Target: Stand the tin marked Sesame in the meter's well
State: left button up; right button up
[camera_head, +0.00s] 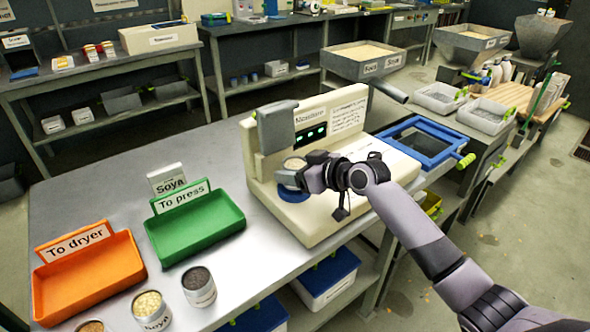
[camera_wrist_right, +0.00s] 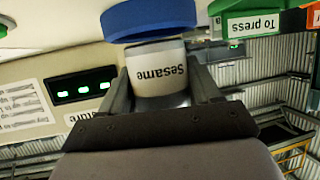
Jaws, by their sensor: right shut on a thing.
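The cream meter (camera_head: 330,212) stands on the grey bench with three green lights lit on its panel. Its well has a blue rim (camera_head: 292,194), which also shows at the top of the right wrist view (camera_wrist_right: 150,18). My right gripper (camera_head: 303,175) is shut on the tin marked Sesame (camera_wrist_right: 160,72), whose label reads upside down in the wrist view. In the head view the tin's pale, filled top (camera_head: 294,163) shows upright over the well. The tin's lower end meets the blue rim in view; I cannot tell whether it rests inside. My left gripper is not in view.
An orange "To dryer" tray (camera_head: 128,248) and a green "To press" tray (camera_head: 240,205) lie left of the meter. A Soya tin (camera_head: 152,312) and a tin of dark seeds (camera_head: 199,288) stand in front. A blue-framed tray (camera_head: 452,137) is to the right.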

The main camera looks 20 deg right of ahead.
jog(key=shift+f+b, duration=0.6)
jog(key=shift+f, duration=0.2)
dwell(0.4)
jog(key=shift+r+p, duration=0.3)
jog(key=shift+r+p, duration=0.45)
jog(key=shift+r, duration=0.05)
dwell(0.7)
jog(key=shift+f+b, duration=0.55)
jog(key=shift+f, duration=0.3)
jog(key=o, duration=0.8)
